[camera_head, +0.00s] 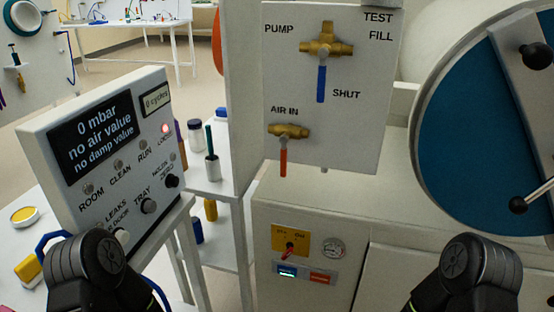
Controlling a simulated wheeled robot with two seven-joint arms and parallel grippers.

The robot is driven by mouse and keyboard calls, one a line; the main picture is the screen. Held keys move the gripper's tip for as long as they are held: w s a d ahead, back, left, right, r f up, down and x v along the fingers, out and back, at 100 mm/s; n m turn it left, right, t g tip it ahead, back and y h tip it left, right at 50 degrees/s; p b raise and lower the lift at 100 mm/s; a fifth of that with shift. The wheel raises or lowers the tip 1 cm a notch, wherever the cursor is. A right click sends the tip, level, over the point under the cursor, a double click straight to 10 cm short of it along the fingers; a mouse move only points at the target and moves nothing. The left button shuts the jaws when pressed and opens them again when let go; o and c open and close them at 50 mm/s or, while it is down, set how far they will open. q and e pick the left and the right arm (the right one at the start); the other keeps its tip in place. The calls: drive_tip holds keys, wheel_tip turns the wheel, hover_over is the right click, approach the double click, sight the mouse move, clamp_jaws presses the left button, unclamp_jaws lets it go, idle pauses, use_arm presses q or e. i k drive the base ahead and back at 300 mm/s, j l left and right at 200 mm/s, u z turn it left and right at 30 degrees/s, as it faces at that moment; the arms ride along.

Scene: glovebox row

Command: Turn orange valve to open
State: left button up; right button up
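The orange valve is the lower one on the white wall panel, under the label AIR IN. It has a brass body (289,130) and an orange handle (283,157) that hangs straight down. Above it on the same panel is a brass valve with a blue handle (321,84), also pointing down, beside the labels PUMP, TEST, FILL and SHUT. Black links of my two arms show at the bottom left and bottom right. Neither gripper is in the picture, and nothing touches the orange handle.
A tilted display box (105,150) with knobs stands at the left, reading 0 mbar. A shelf (212,180) with small bottles is behind it. A large blue round door (470,130) with black knobs is at the right. Below the panel is a cabinet (350,215) with a switch and gauge.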

sight(284, 138)
drive_tip(key=l+u, duration=0.15)
drive_tip(key=l, duration=0.25)
drive_tip(key=k+l+u, duration=0.2)
drive_tip(key=l, duration=0.15)
drive_tip(key=k+l+u, duration=0.15)
drive_tip(key=l, duration=0.25)
drive_tip(key=l+u, duration=0.2)
drive_tip(key=l, duration=0.15)
drive_tip(key=k, duration=0.05)
